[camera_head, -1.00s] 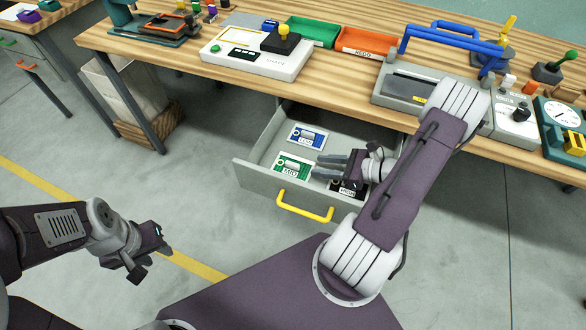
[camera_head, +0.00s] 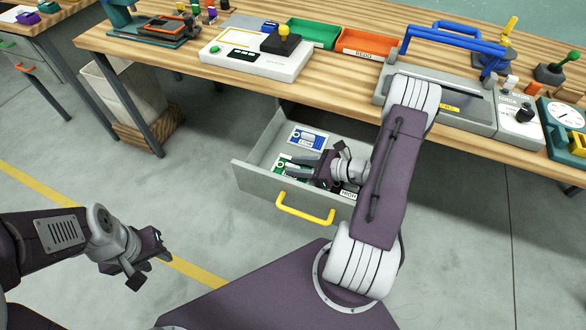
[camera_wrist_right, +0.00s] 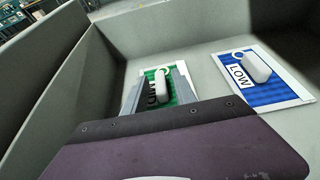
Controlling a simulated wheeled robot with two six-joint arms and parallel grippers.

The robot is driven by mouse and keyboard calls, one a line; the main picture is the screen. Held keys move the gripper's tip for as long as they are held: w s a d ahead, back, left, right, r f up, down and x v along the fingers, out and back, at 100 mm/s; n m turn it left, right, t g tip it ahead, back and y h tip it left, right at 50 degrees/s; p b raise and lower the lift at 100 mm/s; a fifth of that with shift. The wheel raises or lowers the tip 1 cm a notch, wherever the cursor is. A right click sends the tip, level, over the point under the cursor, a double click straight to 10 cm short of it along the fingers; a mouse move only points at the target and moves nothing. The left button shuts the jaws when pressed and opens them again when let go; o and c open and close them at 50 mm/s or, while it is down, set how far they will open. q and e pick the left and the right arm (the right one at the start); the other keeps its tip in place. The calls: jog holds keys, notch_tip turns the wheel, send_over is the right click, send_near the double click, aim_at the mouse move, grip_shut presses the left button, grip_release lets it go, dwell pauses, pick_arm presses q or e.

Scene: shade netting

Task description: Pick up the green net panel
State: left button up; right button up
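The green net panel (camera_head: 281,171) lies in the open drawer (camera_head: 246,165), partly hidden by my right gripper in the head view. In the right wrist view the panel (camera_wrist_right: 149,77) is green and white with a white raised grip on top. My right gripper (camera_head: 292,168) is open above it. In the right wrist view its two fingers (camera_wrist_right: 158,82) stand on either side of the white grip; I cannot tell whether they touch it. My left gripper (camera_head: 150,259) hangs over the floor, away from the drawer; its opening is unclear.
A blue panel (camera_head: 307,138) marked LOW lies behind the green one, and a dark panel (camera_head: 348,190) is partly hidden near the drawer front. The drawer walls surround them, with a yellow handle (camera_head: 305,209) in front. The workbench (camera_head: 320,88) overhangs the drawer's back.

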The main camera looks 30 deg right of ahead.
grip_shut()
